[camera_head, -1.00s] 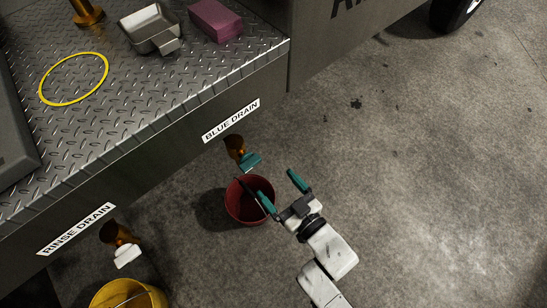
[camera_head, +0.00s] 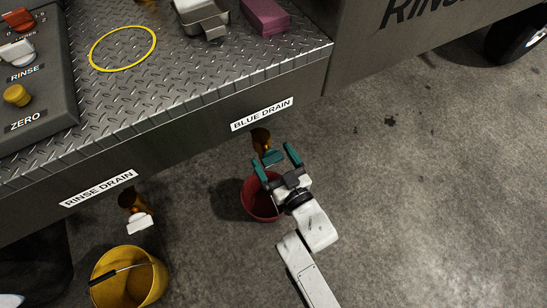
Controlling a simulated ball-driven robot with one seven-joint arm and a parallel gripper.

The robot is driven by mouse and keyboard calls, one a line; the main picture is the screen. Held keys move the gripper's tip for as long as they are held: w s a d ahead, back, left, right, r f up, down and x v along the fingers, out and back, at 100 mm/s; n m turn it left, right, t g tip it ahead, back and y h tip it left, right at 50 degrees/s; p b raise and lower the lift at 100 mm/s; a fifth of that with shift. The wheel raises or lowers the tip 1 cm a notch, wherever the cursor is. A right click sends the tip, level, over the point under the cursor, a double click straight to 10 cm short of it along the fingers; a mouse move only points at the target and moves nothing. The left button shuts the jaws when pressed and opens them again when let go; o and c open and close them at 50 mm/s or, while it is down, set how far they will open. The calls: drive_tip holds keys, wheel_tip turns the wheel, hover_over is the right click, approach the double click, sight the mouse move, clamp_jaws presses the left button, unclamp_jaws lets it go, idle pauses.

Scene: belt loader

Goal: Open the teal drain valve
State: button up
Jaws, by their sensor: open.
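The teal drain valve handle (camera_head: 272,157) sits on a brass drain fitting (camera_head: 261,140) below the label BLUE DRAIN (camera_head: 262,114) on the loader's side. My gripper (camera_head: 275,156) is open, with its two teal fingers pointing at the valve. One finger shows on each side of the handle in the picture. Whether they touch it, or how far apart in depth they are, I cannot tell. A red bucket (camera_head: 252,204) stands on the floor below, partly hidden by my gripper.
A white-handled valve (camera_head: 139,223) hangs under RINSE DRAIN (camera_head: 98,188), above a yellow bucket (camera_head: 143,290). The metal deck (camera_head: 180,85) above carries a yellow ring (camera_head: 92,62), a metal pan (camera_head: 207,24), a pink block (camera_head: 265,15) and a control panel (camera_head: 50,135).

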drive_tip(key=shift+w+a, duration=0.15)
drive_tip(key=shift+w, duration=0.05)
drive_tip(key=c, duration=1)
drive_tip(key=shift+o, duration=0.2)
